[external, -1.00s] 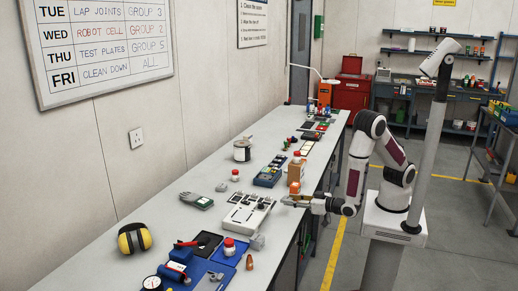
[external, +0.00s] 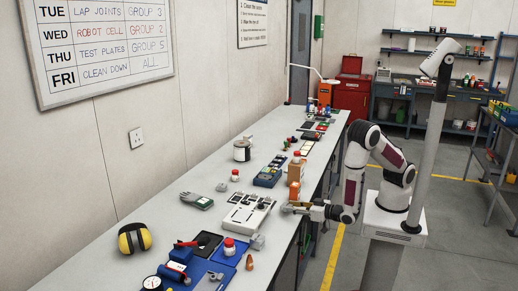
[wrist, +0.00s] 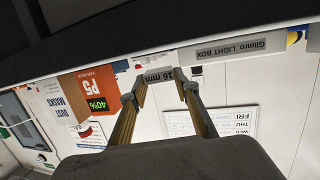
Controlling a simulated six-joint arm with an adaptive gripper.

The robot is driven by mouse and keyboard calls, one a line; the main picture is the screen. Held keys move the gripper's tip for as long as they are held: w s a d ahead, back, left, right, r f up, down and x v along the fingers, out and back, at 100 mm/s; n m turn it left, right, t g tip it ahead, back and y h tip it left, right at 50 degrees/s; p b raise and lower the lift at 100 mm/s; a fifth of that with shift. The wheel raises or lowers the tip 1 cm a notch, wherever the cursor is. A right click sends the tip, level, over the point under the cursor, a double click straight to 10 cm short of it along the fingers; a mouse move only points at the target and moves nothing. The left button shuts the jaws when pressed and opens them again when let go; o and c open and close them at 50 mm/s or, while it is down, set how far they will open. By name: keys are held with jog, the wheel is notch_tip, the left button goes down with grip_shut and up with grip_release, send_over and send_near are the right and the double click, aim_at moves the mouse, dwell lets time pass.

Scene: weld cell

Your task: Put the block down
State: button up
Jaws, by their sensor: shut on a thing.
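A small grey block (wrist: 158,75) marked "16 mm" sits between my fingertips in the wrist view, where the picture is upside down. My gripper (wrist: 159,90) is shut on it, with one finger on each side. In the external view my gripper (external: 290,208) is low over the table's right edge, just right of the white light box. The block is too small there to make out clearly. I cannot tell whether its underside touches the table.
The white light box (external: 248,214) lies left of my gripper. An orange box (external: 294,172) with a red-capped bottle stands just behind it. A grey metal piece (external: 257,242) and a blue mat (external: 205,274) are nearer the camera. The table edge (external: 303,226) is close.

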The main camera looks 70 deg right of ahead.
aim_at(296, 217)
jog(key=shift+f, duration=1.15)
jog(key=shift+f, duration=0.15)
jog(key=o, duration=1.1)
jog(key=shift+s, duration=0.15)
jog(key=shift+v, duration=3.75)
jog(key=shift+o, duration=0.6)
jog(key=shift+d, duration=0.15)
